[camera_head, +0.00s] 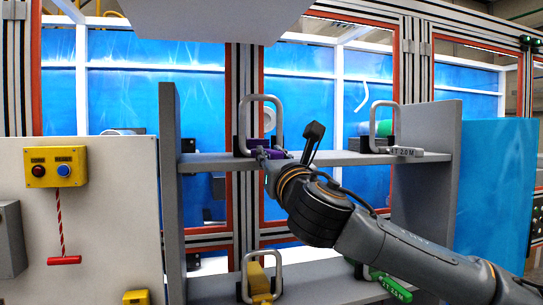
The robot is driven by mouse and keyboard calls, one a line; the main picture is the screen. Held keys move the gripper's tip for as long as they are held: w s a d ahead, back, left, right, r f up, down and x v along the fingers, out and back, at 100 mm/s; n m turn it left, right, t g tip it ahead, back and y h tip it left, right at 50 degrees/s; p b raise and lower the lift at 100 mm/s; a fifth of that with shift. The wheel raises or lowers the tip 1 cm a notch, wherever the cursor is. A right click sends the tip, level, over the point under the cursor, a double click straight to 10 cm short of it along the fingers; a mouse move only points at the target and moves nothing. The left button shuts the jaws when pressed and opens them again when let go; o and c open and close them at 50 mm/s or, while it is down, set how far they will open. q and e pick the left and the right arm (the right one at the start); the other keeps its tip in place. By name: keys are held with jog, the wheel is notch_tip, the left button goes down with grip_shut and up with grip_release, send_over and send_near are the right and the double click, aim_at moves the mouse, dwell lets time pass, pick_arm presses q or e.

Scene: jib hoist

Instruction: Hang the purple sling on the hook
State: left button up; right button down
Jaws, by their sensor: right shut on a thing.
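The purple sling (286,143) lies on the upper shelf at a bent metal loop (279,112), partly hidden by my right gripper. My right gripper (266,157) reaches in from the right and is shut on the purple sling at the shelf's front edge. A thin white curved shape (363,97) shows behind the shelf, against the blue panels; I cannot tell whether it is the hook. My left gripper is not in view.
Grey side panels (171,200) bound the shelves. A yellow button box (55,167) and red pull handle (64,260) are at left.

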jog(key=shift+w+r+p, duration=0.1)
jog(key=shift+r+p, duration=0.7)
jog(key=shift+r, duration=1.8)
jog(key=shift+f, duration=0.1)
